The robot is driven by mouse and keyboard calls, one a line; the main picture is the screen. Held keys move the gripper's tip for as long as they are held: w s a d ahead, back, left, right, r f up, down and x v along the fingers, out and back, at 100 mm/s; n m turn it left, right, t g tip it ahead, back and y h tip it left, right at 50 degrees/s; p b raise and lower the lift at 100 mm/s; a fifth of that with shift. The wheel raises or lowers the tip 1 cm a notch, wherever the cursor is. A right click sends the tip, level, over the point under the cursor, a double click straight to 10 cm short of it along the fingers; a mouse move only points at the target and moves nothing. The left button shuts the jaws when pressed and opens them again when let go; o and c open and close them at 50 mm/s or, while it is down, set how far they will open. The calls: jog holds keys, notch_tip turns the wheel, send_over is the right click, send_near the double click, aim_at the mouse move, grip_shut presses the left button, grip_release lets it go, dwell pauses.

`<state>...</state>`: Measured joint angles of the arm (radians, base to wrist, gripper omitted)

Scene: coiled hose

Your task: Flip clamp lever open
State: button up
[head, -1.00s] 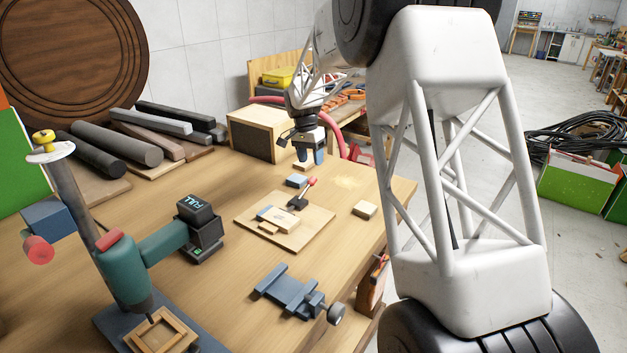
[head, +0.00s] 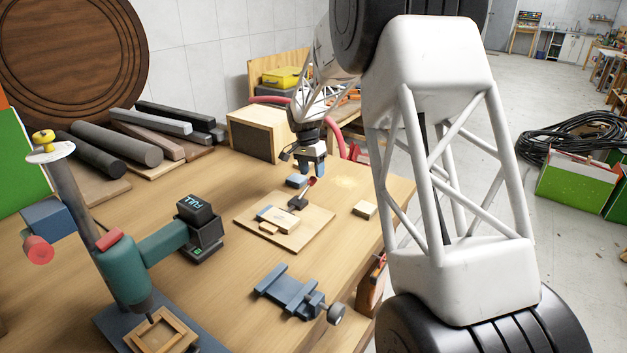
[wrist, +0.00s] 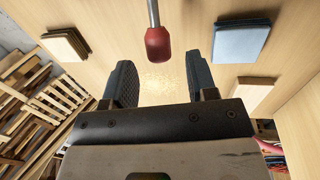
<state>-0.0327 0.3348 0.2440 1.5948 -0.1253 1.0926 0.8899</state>
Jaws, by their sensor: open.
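The clamp lever has a red tip (head: 312,181) and stands up at a tilt from a dark base on a wooden board (head: 312,227). In the wrist view its red grip (wrist: 158,45) hangs on a metal rod, roughly between and beyond the fingertips. My gripper (head: 312,170) is just above and behind the lever tip in the head view. In the wrist view the two dark fingers of my gripper (wrist: 160,80) are spread wide with nothing between them. Whether a finger touches the grip is not clear. The clamp's base is not visible in the wrist view.
A blue block (head: 297,181) lies behind the board and a wooden block (head: 364,209) to its right. A blue vise (head: 290,290) is in front. A drill press (head: 125,270) and a black device (head: 198,225) stand left.

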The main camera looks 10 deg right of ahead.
aim_at(314, 179)
jog(key=shift+s+d+f, duration=0.1)
jog(key=shift+s+f, duration=0.05)
jog(key=shift+f, duration=0.75)
jog(key=shift+s+d+f, duration=0.1)
jog(key=shift+f, duration=0.75)
grip_shut()
